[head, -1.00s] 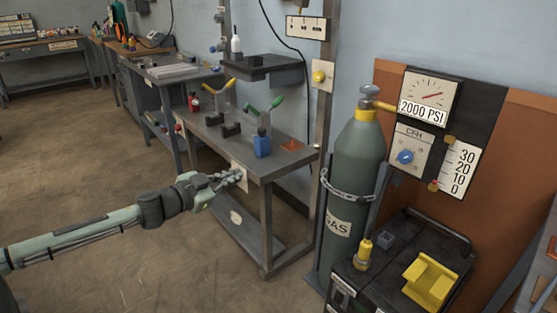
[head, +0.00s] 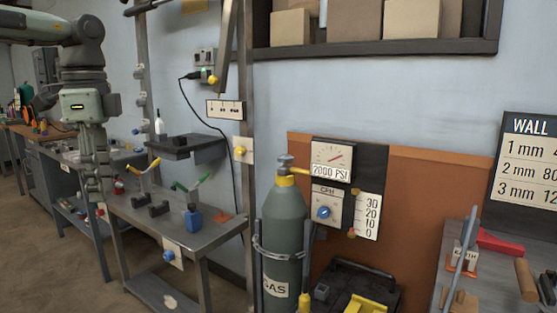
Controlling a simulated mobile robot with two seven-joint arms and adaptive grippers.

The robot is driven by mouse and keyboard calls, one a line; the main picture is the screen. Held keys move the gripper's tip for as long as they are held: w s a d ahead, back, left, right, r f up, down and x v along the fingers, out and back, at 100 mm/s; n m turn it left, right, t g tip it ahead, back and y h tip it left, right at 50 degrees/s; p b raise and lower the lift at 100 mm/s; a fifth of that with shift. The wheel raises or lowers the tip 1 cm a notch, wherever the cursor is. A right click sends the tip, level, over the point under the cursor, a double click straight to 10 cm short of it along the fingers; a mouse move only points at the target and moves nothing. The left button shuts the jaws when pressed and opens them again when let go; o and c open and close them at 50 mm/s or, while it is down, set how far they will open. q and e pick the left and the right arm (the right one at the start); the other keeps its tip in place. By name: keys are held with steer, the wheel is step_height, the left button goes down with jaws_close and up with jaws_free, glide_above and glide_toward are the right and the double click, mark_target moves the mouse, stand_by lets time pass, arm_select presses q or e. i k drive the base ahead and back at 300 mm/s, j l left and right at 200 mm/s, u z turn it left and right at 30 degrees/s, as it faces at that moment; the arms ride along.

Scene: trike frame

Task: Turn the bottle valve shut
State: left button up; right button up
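The grey-green gas bottle (head: 283,222) stands upright against the wall, right of the middle of the head view. Its small grey valve (head: 285,160) sits on top, above a yellow collar. A gauge panel (head: 331,160) beside it is labelled 2000 PSI. A flow panel with a blue knob (head: 323,212) is below that. My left gripper (head: 97,203) hangs pointing down at the far left, in front of the workbench and well apart from the bottle. It looks empty, but its finger gap is too small to tell. My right gripper is not in view.
A chain (head: 278,252) runs around the bottle. A dark cart (head: 345,285) with yellow items is at lower right. Boxes sit on a shelf (head: 375,49) above.

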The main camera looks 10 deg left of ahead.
mark_target(282, 158)
steer(key=k+z, duration=0.2)
steer(key=z, duration=0.3)
steer(key=k+l+z, duration=0.1)
steer(key=z, duration=0.35)
steer(key=i+j+z, duration=0.1)
steer(key=j+z, duration=0.6)
steer(key=i+j, duration=0.1)
steer(key=j, duration=0.65)
steer(key=i+j, duration=0.1)
steer(key=j, duration=1.35)
steer(key=i, duration=0.05)
